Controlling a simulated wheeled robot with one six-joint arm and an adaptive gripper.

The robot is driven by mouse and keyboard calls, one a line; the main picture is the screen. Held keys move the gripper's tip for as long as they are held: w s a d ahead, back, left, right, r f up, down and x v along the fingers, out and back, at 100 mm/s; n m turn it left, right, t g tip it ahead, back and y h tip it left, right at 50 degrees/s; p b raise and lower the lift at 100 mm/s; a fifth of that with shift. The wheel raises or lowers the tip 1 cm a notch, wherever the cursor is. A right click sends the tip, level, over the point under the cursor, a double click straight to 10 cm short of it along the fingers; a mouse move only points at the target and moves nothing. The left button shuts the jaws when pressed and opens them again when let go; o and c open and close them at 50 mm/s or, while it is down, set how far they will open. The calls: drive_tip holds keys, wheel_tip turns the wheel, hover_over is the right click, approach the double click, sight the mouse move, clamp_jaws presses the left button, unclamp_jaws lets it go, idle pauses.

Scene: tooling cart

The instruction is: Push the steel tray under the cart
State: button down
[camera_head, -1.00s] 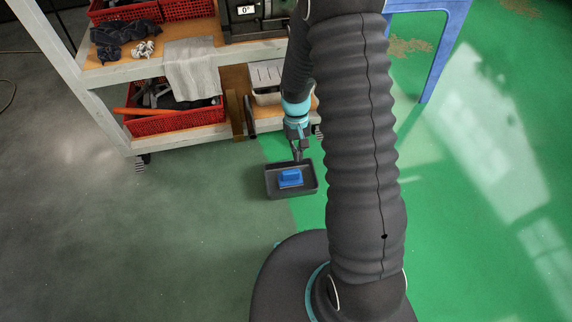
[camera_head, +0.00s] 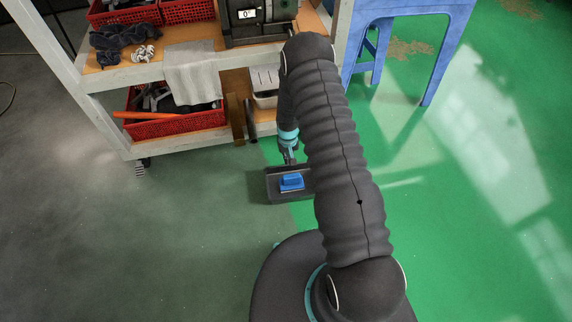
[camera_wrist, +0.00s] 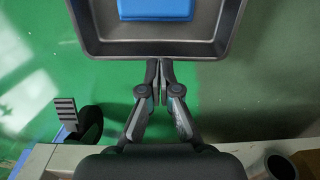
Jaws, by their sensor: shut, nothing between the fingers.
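The steel tray (camera_head: 273,196) is a dark, shallow rectangular tray on the floor in front of the cart (camera_head: 205,134). A blue block (camera_head: 292,182) sits in it. In the head view my arm hides the tray's right end. In the wrist view the near wall of the tray (camera_wrist: 155,48) and the blue block (camera_wrist: 155,9) show at the top. My gripper (camera_wrist: 159,64) is shut and empty, on the cart side of the tray. Its fingertips are at the tray's rim; I cannot tell whether they touch. In the head view my gripper (camera_head: 290,158) is partly hidden.
The cart's lower shelf holds a red crate (camera_head: 165,126) and a white container (camera_head: 265,97). A caster (camera_head: 141,167) stands under its left post; another caster (camera_wrist: 88,122) shows in the wrist view. A blue stool (camera_head: 440,60) stands at right. The floor left of the tray is clear.

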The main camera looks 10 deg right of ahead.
sight(288, 170)
wheel_tip(288, 170, down, 9)
drive_tip(key=shift+s+f, duration=0.1)
idle(0.3)
